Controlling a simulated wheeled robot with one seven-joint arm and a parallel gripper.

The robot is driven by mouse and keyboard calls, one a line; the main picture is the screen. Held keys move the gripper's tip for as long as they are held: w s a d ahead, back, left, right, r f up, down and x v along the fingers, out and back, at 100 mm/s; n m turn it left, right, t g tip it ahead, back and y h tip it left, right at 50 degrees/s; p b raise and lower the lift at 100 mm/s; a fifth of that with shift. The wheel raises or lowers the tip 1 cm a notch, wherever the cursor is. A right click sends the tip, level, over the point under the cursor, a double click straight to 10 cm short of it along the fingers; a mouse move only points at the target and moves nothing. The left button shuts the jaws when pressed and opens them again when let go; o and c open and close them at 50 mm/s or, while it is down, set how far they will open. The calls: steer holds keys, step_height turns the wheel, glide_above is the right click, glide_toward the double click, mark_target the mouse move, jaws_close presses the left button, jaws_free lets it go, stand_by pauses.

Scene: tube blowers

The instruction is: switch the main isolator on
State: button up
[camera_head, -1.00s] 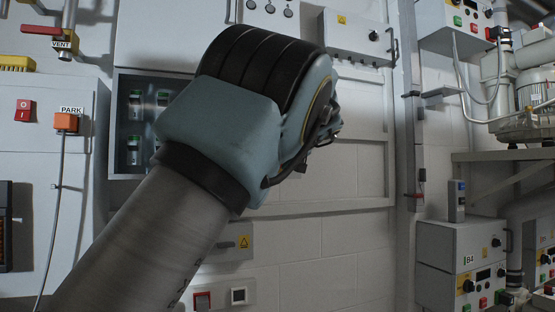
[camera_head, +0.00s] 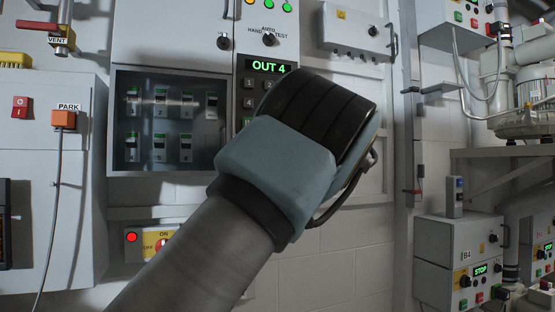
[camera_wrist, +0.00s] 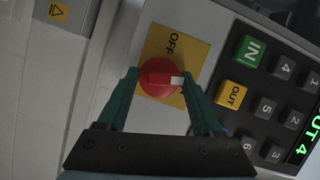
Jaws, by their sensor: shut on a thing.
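In the wrist view the red rotary knob (camera_wrist: 158,79) sits on a yellow plate (camera_wrist: 170,45) marked OFF at the top of the picture. Its white-tipped bar points right, a quarter turn from the OFF word; any ON word there is not readable. My gripper (camera_wrist: 160,74) has its two green fingers on either side of the knob, shut on it. In the head view my gripper (camera_head: 300,150) hides the knob and its own fingertips. The OUT 4 display (camera_head: 265,67) above is lit green, and the lamps (camera_head: 268,6) over it are lit.
The keypad (camera_wrist: 265,100) lies right beside the knob in the wrist view. A breaker window (camera_head: 168,125) is left of my gripper. Bare wall (camera_head: 335,240) is free to the lower right.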

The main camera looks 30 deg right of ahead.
steer(key=shift+d+f+m+t, duration=0.1)
steer(key=shift+m+t, duration=0.5)
steer(key=shift+m, duration=0.7)
steer(key=o, duration=1.4)
steer(key=shift+y, duration=0.3)
steer(key=shift+c, duration=0.2)
steer(key=b+v, duration=0.1)
steer(key=v, duration=1)
steer(key=shift+w, duration=0.1)
